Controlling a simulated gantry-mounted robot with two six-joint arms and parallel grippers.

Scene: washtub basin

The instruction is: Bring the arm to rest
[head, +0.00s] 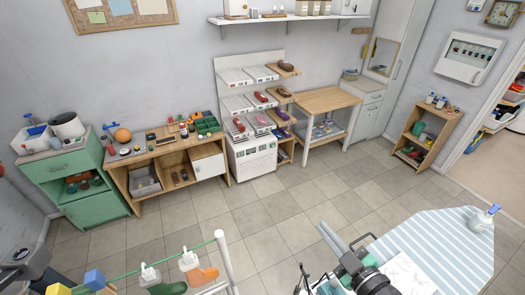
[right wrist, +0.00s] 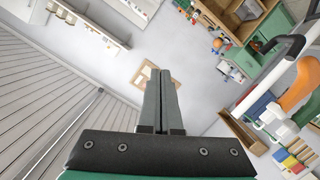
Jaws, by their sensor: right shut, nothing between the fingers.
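My right gripper (head: 325,230) reaches up from the bottom of the head view, beside the left end of the striped ironing board. Its two grey fingers are together and hold nothing. In the right wrist view the shut fingers (right wrist: 160,75) stand in the middle of the picture, clear of anything, with the room beyond. A dark part at the lower left edge of the head view may belong to my left arm; no left fingers show.
The striped ironing board (head: 430,245) carries a spray bottle (head: 483,218) at its right. Shelves, a green cabinet (head: 70,175) and a wooden table (head: 326,100) line the back wall. The tiled floor between is clear.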

